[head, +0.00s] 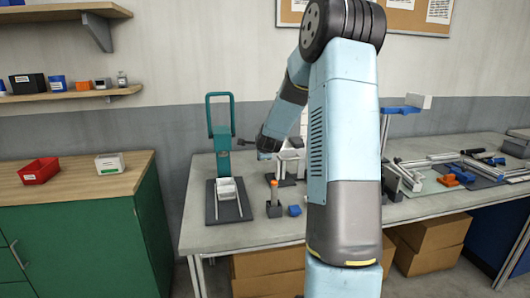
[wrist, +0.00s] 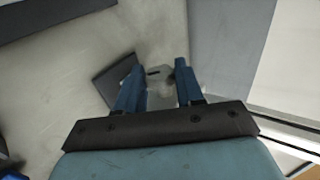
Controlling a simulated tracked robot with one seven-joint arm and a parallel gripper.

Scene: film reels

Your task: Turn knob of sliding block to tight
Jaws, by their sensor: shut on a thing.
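My gripper (wrist: 155,85) is shut on a pale grey piece, which I take to be the knob (wrist: 161,95) of the sliding block. The piece lies between the blue fingers, and a small dark mark shows near its far end. My gripper (head: 265,155) also shows in the head view, small, reaching down over the middle of the workbench beside a pale metal fixture (head: 290,160). The sliding block itself is mostly hidden by my gripper and arm. The knob's turned position cannot be read.
A teal-handled press (head: 221,130) stands left of my gripper on the workbench (head: 255,232). A small stand with an orange top (head: 274,198) and a blue piece (head: 294,210) are in front. Rails, tools and an orange part (head: 448,180) lie to the right.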

